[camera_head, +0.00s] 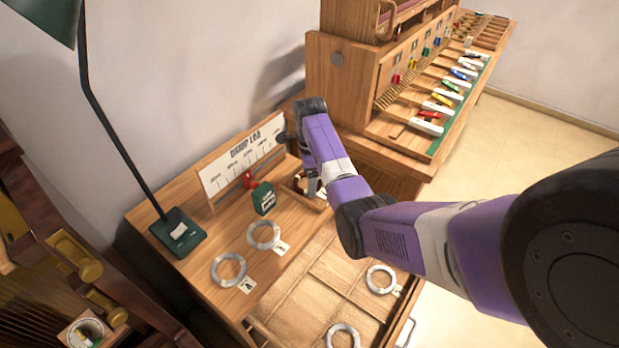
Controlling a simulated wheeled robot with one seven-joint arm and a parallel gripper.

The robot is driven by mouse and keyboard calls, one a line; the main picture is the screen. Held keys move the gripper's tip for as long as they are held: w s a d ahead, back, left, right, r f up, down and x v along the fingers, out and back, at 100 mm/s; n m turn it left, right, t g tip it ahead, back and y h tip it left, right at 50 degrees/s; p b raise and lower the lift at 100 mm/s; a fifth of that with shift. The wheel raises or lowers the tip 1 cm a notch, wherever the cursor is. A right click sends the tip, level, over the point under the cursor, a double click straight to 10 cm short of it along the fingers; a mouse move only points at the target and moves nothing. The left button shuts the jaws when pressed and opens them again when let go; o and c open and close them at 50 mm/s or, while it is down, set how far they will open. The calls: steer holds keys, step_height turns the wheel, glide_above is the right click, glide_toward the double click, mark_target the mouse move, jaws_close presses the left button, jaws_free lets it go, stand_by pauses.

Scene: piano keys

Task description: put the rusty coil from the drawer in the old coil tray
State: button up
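My gripper (318,191) points down at the small wooden tray (305,202) at the back right of the desk top. My own arm covers part of the tray. A dark brownish ring, likely the rusty coil (298,183), shows at the tray's left side, close beside my gripper. I cannot tell whether the fingers touch it or whether they are open or shut. The open drawer (300,292) below the desk top holds two silvery coils, one at the right (381,279) and one at the front (343,337).
Two silvery coils with tags lie on the desk top (263,235) (228,270). A green box (263,198), a sign board (243,158) and a green lamp base (178,233) stand behind them. The wooden keyboard cabinet (345,85) rises behind my gripper.

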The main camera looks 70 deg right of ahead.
steer(key=o, duration=1.4)
steer(key=shift+r+p, duration=0.75)
steer(key=shift+r, duration=5.4)
